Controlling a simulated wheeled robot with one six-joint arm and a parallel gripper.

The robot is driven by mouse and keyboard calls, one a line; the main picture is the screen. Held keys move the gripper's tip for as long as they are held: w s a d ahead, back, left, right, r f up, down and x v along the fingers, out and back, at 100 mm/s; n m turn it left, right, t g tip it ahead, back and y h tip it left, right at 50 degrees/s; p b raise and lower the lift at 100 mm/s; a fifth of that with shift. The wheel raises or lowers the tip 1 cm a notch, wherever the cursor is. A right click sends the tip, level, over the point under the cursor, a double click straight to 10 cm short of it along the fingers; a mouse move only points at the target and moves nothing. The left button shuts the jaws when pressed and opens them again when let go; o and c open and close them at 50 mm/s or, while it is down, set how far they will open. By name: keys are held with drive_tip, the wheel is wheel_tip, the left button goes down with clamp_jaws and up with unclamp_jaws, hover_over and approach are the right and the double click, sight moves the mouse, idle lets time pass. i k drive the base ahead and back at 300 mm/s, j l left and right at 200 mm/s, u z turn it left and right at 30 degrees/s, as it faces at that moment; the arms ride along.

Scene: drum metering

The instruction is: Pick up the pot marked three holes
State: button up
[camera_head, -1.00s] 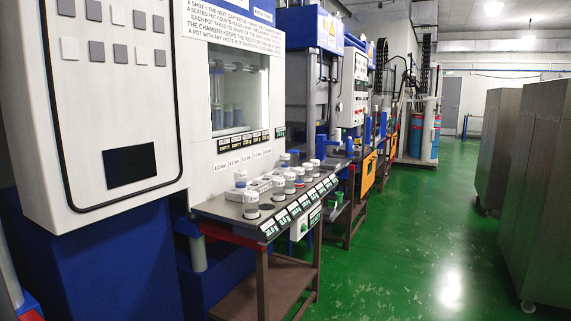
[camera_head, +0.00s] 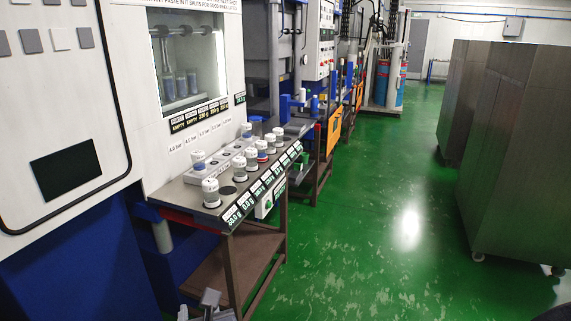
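Several small pots with white caps stand on the grey shelf (camera_head: 195,193) of the white machine. The nearest pot (camera_head: 211,193) is at the shelf's front left corner. Another pot (camera_head: 198,161) with a blue band stands behind it, and more pots (camera_head: 251,158) line up toward the far end. The markings on the caps are too small to read, so I cannot tell which pot is marked three holes. A grey part that looks like my gripper (camera_head: 209,302) shows at the bottom edge, below and apart from the shelf. Most of it is cut off, and its opening is unclear.
Dark labels with white figures (camera_head: 237,211) run along the shelf's front edge. A lit chamber window (camera_head: 185,60) is above the shelf. A brown stand (camera_head: 232,270) supports the shelf. Metal cabinets (camera_head: 515,150) stand at right. The green floor (camera_head: 370,230) between is clear.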

sight(245, 127)
drive_tip(key=i, duration=0.75)
drive_tip(key=i+u, duration=0.1)
drive_tip(key=i, duration=0.65)
drive_tip(key=i+l+u, duration=0.1)
drive_tip(key=i, duration=0.6)
drive_tip(key=i+l, duration=0.15)
drive_tip(key=i, duration=0.6)
drive_tip(key=i+l+u, duration=0.1)
drive_tip(key=i, duration=0.65)
